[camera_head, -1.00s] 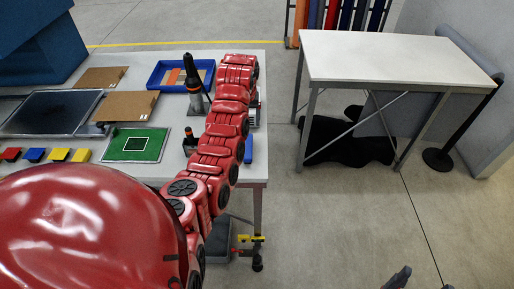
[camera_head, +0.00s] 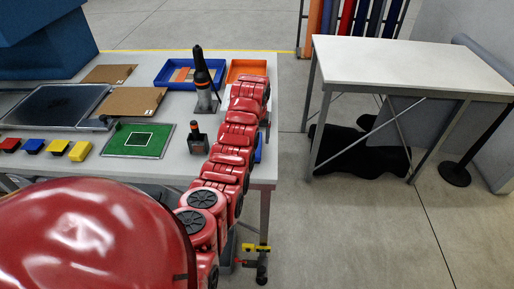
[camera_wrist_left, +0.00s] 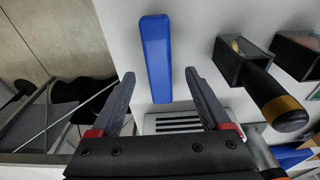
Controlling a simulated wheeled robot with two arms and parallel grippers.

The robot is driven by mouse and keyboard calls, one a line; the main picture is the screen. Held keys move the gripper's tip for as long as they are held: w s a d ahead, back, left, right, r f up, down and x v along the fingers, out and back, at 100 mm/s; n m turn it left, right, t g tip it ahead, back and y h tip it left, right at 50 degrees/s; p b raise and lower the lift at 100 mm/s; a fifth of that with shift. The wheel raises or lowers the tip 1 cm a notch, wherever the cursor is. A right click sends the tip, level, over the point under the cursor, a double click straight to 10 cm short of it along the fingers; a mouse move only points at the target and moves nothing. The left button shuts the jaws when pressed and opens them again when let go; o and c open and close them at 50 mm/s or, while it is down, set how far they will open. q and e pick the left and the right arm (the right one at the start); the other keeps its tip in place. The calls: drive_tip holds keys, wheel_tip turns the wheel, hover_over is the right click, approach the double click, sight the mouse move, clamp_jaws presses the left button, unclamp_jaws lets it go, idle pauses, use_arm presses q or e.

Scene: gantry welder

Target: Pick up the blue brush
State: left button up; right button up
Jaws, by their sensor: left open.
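The blue brush (camera_wrist_left: 156,58) lies on the light tabletop in the left wrist view, its long blue body pointing away from me. In the head view only a sliver of blue (camera_head: 259,148) shows beside my red left arm, at the table's right side. My left gripper (camera_wrist_left: 160,76) is open, its two grey fingers on either side of the brush's line. The brush's near end shows between the fingers, and I see no grip on it. In the head view the left gripper is hidden by the arm. My right gripper is not in view.
A black tool in a holder (camera_head: 204,75) and a smaller dark holder (camera_head: 197,140) stand left of the arm. A blue tray (camera_head: 160,80) and an orange tray (camera_head: 236,68) lie at the back. A white slotted piece (camera_wrist_left: 180,122) sits near the fingers.

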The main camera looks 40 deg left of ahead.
use_arm(q)
drive_tip(key=f+p, duration=0.2)
drive_tip(key=f, duration=0.1)
drive_tip(key=shift+w+a+f, duration=0.15)
drive_tip(key=shift+w+f, duration=0.05)
drive_tip(key=shift+w, duration=0.2)
drive_tip(key=shift+w+f, duration=0.1)
drive_tip(key=shift+f, duration=0.55)
drive_tip(key=shift+a, duration=0.1)
clamp_jaws()
